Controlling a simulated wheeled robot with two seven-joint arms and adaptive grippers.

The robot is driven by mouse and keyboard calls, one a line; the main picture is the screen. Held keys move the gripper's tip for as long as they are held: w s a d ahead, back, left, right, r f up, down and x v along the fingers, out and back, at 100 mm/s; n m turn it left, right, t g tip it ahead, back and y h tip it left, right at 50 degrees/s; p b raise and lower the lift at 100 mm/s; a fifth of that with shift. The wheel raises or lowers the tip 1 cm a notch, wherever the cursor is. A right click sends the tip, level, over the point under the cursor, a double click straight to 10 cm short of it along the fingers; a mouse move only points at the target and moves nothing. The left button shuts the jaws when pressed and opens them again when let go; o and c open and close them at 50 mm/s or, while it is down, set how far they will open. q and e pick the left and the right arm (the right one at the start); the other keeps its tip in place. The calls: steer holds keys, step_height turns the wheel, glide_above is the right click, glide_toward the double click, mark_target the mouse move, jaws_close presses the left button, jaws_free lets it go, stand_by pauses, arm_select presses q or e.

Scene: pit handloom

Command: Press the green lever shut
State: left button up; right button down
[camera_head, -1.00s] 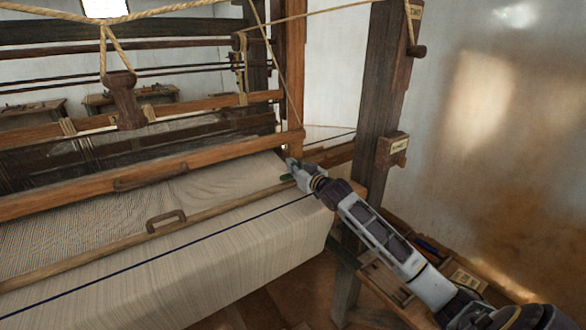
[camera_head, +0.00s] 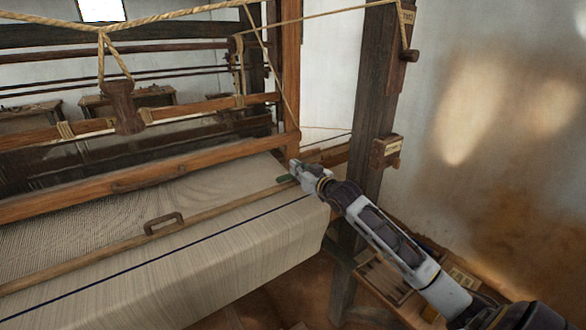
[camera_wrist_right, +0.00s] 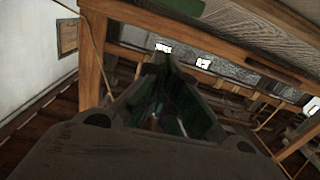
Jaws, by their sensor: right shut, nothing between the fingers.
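The small green lever (camera_head: 284,179) sits at the right end of the wooden cloth bar, at the right edge of the woven cloth. A green piece, likely the same lever, shows at the top of the right wrist view (camera_wrist_right: 175,7). My right gripper (camera_head: 294,164) is shut and empty. Its tip is just beside the lever, a little right of and above it in the head view. I cannot tell whether they touch. In the wrist view the closed fingers (camera_wrist_right: 163,62) point towards the loom frame, with the green piece above them. My left gripper is out of view.
The striped cloth (camera_head: 215,250) spreads left below the arm. The dark upright post (camera_head: 367,100) with a small labelled block (camera_head: 386,151) rises right of my gripper. A wooden tray (camera_head: 385,278) lies low under my arm.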

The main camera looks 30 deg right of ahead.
steer(key=shift+s+d+r+b, duration=0.1)
steer(key=shift+s+b, duration=0.15)
steer(key=shift+s, duration=1.2)
steer(key=shift+s+d+r+b, duration=0.1)
steer(key=shift+s+b, duration=0.15)
steer(key=shift+s, duration=1.15)
steer(key=shift+f, duration=0.1)
